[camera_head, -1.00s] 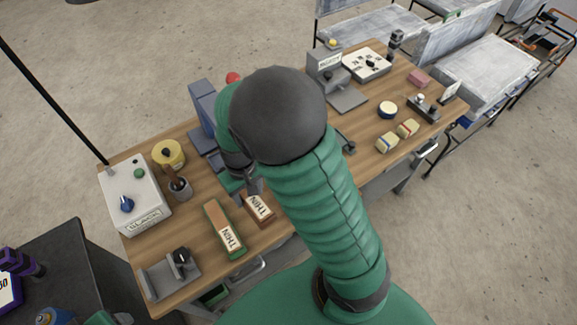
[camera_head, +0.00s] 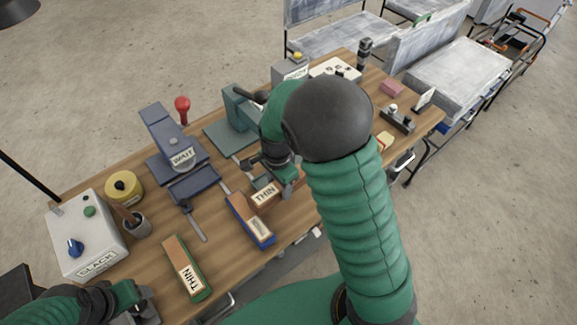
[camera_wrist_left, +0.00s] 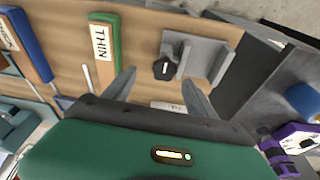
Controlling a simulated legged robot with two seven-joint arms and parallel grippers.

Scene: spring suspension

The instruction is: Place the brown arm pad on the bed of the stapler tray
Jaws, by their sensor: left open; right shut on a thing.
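The brown arm pad (camera_head: 267,191), labelled THIN, is in my right gripper (camera_head: 284,179), beyond the blue-edged pad. My right arm partly hides this gripper, and I cannot tell if the pad touches the table. A teal device (camera_head: 237,118) with a flat base stands just behind it. A blue device (camera_head: 165,135) with a low bed (camera_head: 194,183) stands to the left. I cannot tell from the pictures which bears the name stapler tray. My left gripper (camera_head: 142,308) is at the lower left; in the left wrist view its fingers (camera_wrist_left: 160,92) are apart and empty.
A green-edged pad (camera_head: 187,268) and a blue-edged pad (camera_head: 250,220) lie at the table's front. A control box (camera_head: 88,235), yellow roll (camera_head: 124,188) and cup (camera_head: 137,224) stand left. A grey fixture with a black knob (camera_wrist_left: 163,68) shows beyond my left fingers.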

